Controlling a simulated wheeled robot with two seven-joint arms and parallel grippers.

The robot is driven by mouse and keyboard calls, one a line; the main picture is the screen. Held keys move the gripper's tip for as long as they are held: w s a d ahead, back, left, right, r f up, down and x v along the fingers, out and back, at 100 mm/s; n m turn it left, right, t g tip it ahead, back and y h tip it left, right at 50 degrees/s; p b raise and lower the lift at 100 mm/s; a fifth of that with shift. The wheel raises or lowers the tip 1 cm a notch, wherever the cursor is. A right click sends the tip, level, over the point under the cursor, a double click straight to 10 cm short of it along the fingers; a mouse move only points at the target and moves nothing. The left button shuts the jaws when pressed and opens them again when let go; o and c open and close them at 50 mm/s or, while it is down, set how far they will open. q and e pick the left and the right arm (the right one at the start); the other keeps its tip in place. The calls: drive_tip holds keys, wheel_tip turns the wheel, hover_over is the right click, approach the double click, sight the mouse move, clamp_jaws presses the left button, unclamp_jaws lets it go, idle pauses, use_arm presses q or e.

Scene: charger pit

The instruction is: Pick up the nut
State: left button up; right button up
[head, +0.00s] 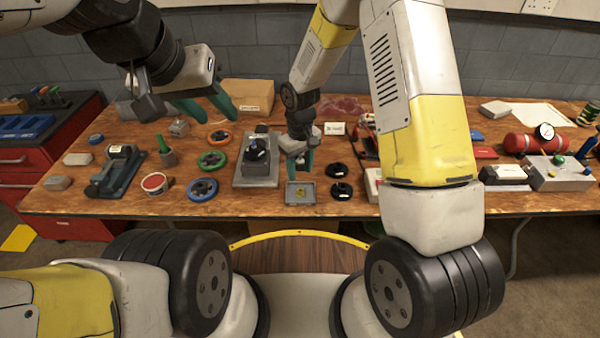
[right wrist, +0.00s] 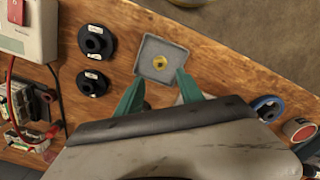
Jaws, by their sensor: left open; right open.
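A small yellow, brass-coloured nut (right wrist: 160,62) lies in a shallow square grey tray (right wrist: 146,49) in the right wrist view. In the head view the tray (head: 292,201) stands near the front edge of the table, with the nut (head: 300,192) a small yellow spot in it. My right gripper (head: 297,168) points down just behind and above the tray; in the right wrist view its green fingers (right wrist: 156,86) are spread either side of the nut's line, and nothing is between them. My left gripper (head: 213,103) is open and empty, raised over the back left of the table.
Two black round parts (head: 341,191) sit right of the tray. A grey plate with a black-knobbed device (head: 256,153) stands left of it, beside blue (head: 202,190), green and orange rings. A grey box with a red switch (right wrist: 22,25) is near.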

sight(300, 192)
drive_tip(key=f, duration=0.7)
drive_tip(key=shift+w+a+f, duration=0.15)
drive_tip(key=shift+w+f, duration=0.05)
drive_tip(key=shift+f, duration=0.2)
clamp_jaws()
